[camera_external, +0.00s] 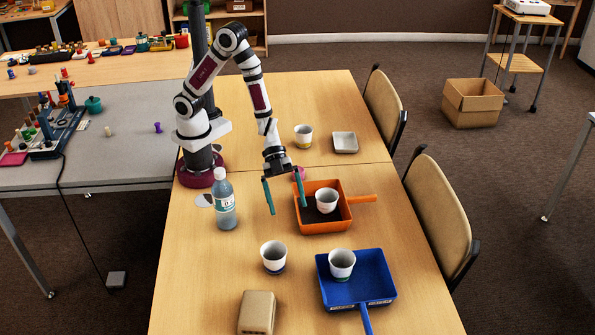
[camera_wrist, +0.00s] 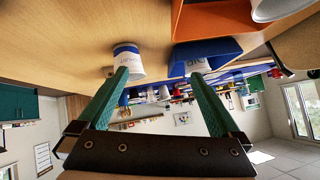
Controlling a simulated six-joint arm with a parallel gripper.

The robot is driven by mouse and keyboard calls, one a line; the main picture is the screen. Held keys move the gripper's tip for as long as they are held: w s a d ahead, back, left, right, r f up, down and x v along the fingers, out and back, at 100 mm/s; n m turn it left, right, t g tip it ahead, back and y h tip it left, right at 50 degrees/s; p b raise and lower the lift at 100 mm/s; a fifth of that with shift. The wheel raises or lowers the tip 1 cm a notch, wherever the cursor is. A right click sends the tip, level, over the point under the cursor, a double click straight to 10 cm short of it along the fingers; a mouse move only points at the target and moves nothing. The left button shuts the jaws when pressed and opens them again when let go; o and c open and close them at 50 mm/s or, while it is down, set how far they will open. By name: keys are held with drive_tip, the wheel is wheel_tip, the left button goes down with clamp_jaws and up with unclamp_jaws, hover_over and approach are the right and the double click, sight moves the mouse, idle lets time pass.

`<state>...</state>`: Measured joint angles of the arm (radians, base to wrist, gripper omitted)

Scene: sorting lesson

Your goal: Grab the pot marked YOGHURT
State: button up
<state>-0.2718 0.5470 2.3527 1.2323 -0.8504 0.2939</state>
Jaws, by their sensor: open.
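Several white pots stand on the wooden tables, their print too small to read in the external view. One pot (camera_external: 273,257) with a dark blue base band stands on bare table in front of my gripper (camera_external: 286,207). Another pot (camera_external: 342,264) is in the blue tray (camera_external: 375,276), one pot (camera_external: 326,203) is in the orange tray (camera_external: 336,222), and a yellow-banded pot (camera_external: 303,137) stands at the back. In the wrist view, a blue-banded pot (camera_wrist: 126,58) with blurred lettering appears near one fingertip of my gripper (camera_wrist: 160,75). My gripper is open and empty, above the table beside the orange tray.
A bottle (camera_external: 225,205) stands left of my gripper. The orange tray's wall is close to one finger.

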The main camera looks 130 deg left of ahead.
sight(274, 265)
drive_tip(key=w+d+f+h, duration=0.1)
drive_tip(key=w+d+f, duration=0.1)
drive_tip(key=d, duration=0.3)
drive_tip(key=w+d+f+h, duration=0.2)
drive_tip(key=w+d+f, duration=0.1)
drive_tip(key=d, duration=0.2)
drive_tip(key=w+d+f+h, duration=0.1)
drive_tip(key=w+d+f, duration=0.2)
drive_tip(key=d, duration=0.2)
drive_tip(key=shift+w+d+n+t+h, duration=0.1)
drive_tip(key=shift+n+t+h, duration=0.2)
drive_tip(key=shift+h, duration=0.1)
drive_tip(key=c, duration=1.1)
